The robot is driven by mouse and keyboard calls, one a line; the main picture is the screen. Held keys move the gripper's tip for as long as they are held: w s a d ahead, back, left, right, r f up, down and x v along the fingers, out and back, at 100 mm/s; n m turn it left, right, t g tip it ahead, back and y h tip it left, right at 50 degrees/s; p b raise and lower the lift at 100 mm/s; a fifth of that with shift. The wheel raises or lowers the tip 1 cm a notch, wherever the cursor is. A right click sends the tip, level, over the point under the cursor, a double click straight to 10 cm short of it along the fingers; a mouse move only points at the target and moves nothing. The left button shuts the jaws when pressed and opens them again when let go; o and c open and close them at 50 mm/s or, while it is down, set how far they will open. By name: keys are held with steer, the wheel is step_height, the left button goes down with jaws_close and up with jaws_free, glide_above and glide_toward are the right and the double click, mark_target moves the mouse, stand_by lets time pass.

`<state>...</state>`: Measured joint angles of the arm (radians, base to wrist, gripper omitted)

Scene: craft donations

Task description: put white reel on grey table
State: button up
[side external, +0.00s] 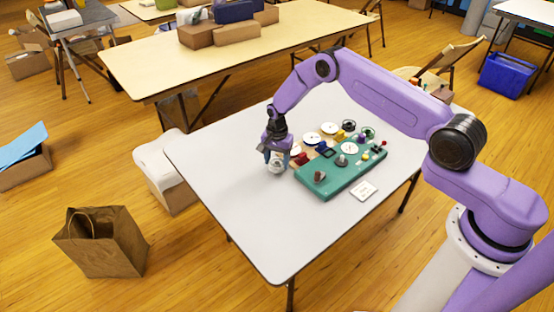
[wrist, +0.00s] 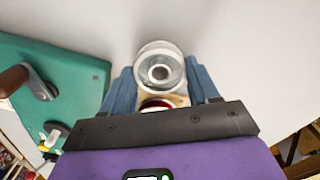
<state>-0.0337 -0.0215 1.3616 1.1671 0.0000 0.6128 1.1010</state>
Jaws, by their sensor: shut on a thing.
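My gripper (side external: 277,158) is at the left part of the grey table (side external: 240,225), pointing down. In the wrist view its two blue fingers are closed on the white reel (wrist: 160,58), a pale round piece with a hole in its middle. The reel shows only partly between the fingers in the side view (side external: 276,167). It is at or just above the table top; I cannot tell if it touches. A bare stretch of grey table (wrist: 250,50) surrounds it in the wrist view.
A green board (side external: 325,187) with knobs stands right of my gripper, with a beige board carrying white discs and coloured parts behind it. A small white card (side external: 364,191) lies at the right. The table's front left is clear. A brown paper bag (side external: 103,245) stands on the floor.

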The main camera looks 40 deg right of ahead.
steer(key=shift+f, duration=0.6)
stand_by(0.4)
steer(key=o, duration=0.9)
steer(key=shift+r, duration=0.1)
steer(key=shift+r, duration=3.7)
